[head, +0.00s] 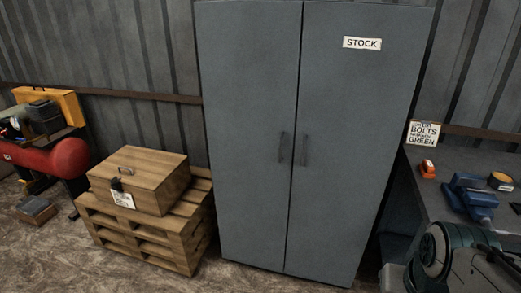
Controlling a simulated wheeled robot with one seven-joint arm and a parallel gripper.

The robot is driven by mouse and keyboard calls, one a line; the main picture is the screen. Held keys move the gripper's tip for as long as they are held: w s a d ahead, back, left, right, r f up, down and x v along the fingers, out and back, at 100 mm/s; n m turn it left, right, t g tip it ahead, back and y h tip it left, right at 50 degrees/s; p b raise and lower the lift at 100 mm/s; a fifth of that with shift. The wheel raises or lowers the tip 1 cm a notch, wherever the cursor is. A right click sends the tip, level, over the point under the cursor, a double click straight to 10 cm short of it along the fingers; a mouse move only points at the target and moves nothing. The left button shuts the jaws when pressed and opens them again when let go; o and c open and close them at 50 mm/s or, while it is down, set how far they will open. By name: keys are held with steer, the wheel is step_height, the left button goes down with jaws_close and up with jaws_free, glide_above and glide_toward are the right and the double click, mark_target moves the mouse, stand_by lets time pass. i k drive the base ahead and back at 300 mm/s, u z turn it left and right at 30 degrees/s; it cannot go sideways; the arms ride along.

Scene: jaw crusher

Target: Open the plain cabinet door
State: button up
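A tall grey-blue metal cabinet stands against the wall in the middle of the head view, with two doors side by side. The plain cabinet door (247,120) is the left one and bears no label. It looks shut, and its upright dark handle (283,147) sits near the seam between the doors. The right door (352,150) carries a white STOCK sign (362,43) and also looks shut. Its handle (304,149) is just right of the seam. My gripper is not visible in this view.
Left of the cabinet, a latched wooden box (138,180) sits on stacked pallets (185,235) close beside the plain door. A red tank machine (45,155) stands farther left. A workbench (440,165) with a BOLTS sign (424,134) and a blue vise (471,195) is at right.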

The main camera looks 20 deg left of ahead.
mark_target(249, 52)
steer(key=k, duration=0.6)
steer(key=u, duration=0.8)
steer(key=i, duration=1)
steer(key=z, duration=0.55)
steer(key=i, duration=0.55)
steer(key=z, duration=0.7)
